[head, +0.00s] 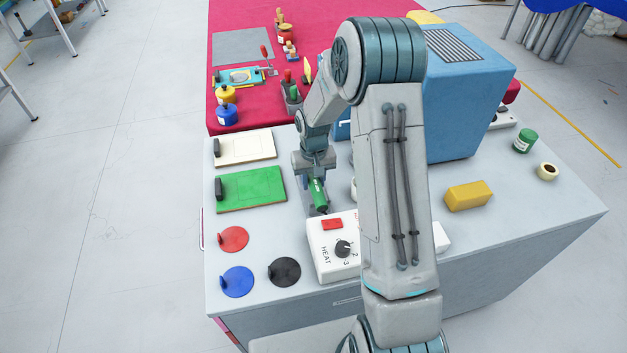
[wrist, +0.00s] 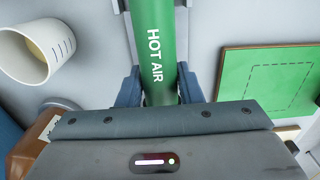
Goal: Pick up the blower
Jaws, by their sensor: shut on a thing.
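The blower is a green cylinder marked "HOT AIR" (wrist: 155,45) in the wrist view. It also shows in the head view (head: 319,194) as a green body with a dark tip, just behind the white heat box. My gripper (head: 316,178) is shut on the blower, with a blue-grey finger on each side of it (wrist: 158,90). The blower points down and slightly toward the front in the head view. Whether it touches anything below cannot be told.
The white heat box (head: 325,262) with a red button and black knob stands close in front. A green board (head: 251,188) and a cream board (head: 245,149) lie to the left. Red, blue and black discs lie front left. A blue box (head: 462,105) stands behind right.

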